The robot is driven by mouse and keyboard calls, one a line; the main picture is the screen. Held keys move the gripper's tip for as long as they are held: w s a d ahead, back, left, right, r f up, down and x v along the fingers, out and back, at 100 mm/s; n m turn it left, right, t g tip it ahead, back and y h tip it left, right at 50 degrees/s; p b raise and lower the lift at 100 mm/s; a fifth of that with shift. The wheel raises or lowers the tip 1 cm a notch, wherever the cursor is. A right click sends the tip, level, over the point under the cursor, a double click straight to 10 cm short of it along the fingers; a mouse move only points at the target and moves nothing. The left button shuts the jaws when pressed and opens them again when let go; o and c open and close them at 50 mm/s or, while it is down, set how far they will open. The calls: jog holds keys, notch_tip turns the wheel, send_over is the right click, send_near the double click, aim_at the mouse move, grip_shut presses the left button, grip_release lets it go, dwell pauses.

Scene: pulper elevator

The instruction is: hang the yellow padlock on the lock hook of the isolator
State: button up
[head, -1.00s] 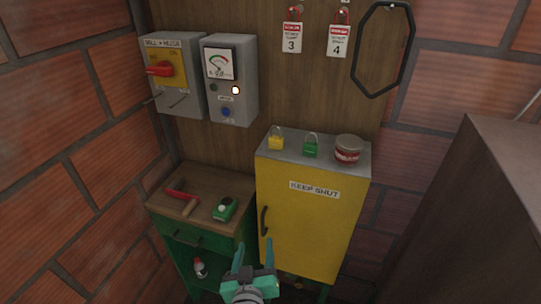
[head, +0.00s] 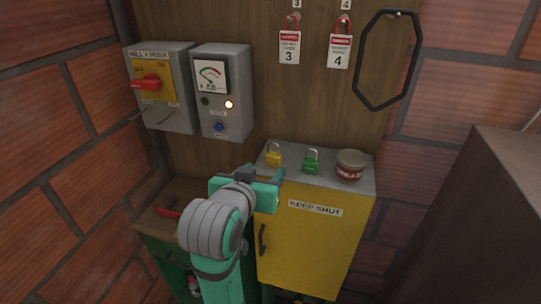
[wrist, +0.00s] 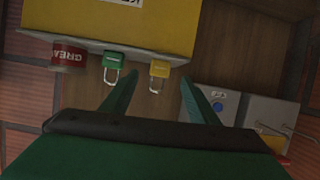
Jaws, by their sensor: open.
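The yellow padlock (head: 273,159) stands upright on the left part of the yellow cabinet's grey top, its shackle up. It also shows in the wrist view (wrist: 160,70), between the fingertips in the picture but beyond them. The isolator (head: 160,88) is a grey box on the wooden wall with a yellow plate and a red handle; small metal rods stick out low on its front, and I cannot tell which is the lock hook. My gripper (head: 262,178) is open and empty, just in front of the cabinet top near the padlock. It also shows in the wrist view (wrist: 158,85).
A green padlock (head: 311,162) and a red-labelled grease tin (head: 350,165) stand right of the yellow padlock on the cabinet (head: 310,240). A grey meter box (head: 224,92) hangs beside the isolator. Two tags and a black belt loop (head: 360,80) hang higher. My arm partly hides the low workbench.

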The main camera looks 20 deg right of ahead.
aim_at(272, 159)
jog(key=shift+m, duration=0.3)
jog(key=w+d, duration=0.2)
jog(key=w, duration=0.1)
jog(key=shift+w+d+r, duration=0.2)
jog(key=shift+d, duration=0.1)
jog(key=shift+w+f, duration=0.25)
jog(key=shift+w, duration=0.2)
jog(key=x, duration=0.4)
jog(key=shift+s+f, duration=0.2)
jog(key=shift+f, duration=0.1)
jog(key=shift+w+d+f, duration=0.25)
jog(key=shift+w+d, duration=0.15)
jog(key=shift+w, duration=0.15)
jog(key=c, duration=1.2)
